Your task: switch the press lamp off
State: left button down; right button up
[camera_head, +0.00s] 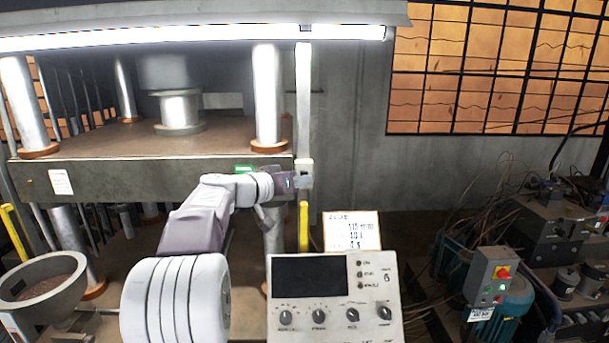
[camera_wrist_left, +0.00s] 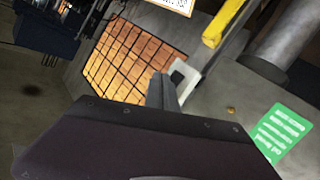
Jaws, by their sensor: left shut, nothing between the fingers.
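The press lamp (camera_head: 190,38) is a long white tube across the top of the press, and it is lit. A small pale switch box (camera_head: 304,165) sits on a white vertical strip at the right front corner of the press. It also shows in the left wrist view (camera_wrist_left: 184,73), just beyond the fingertips and partly covered by them. My left gripper (camera_head: 301,182) is shut and empty, with its tips at the box's lower part. I cannot tell whether they touch it. In the left wrist view, the closed fingers (camera_wrist_left: 162,92) point at the box. My right gripper is not in view.
A green label (camera_wrist_left: 284,131) is on the press beam beside the gripper. A control panel (camera_head: 335,298) with knobs and a paper sign (camera_head: 352,230) stand below. A yellow bar (camera_head: 303,226) hangs under the switch. A grey box with a red button (camera_head: 490,277) is at right.

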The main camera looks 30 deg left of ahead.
pick_arm(q)
jog(key=shift+w+a, duration=0.1)
jog(key=shift+w, duration=0.05)
jog(key=shift+w+a, duration=0.15)
jog(key=shift+w, duration=0.1)
jog(key=shift+w+a+r, duration=0.1)
jog(key=shift+w+a, duration=0.05)
jog(key=shift+w, duration=0.1)
dwell(0.8)
jog(key=shift+s+d+b, duration=0.45)
jog(key=shift+s+b, duration=0.25)
jog(key=shift+b, duration=0.35)
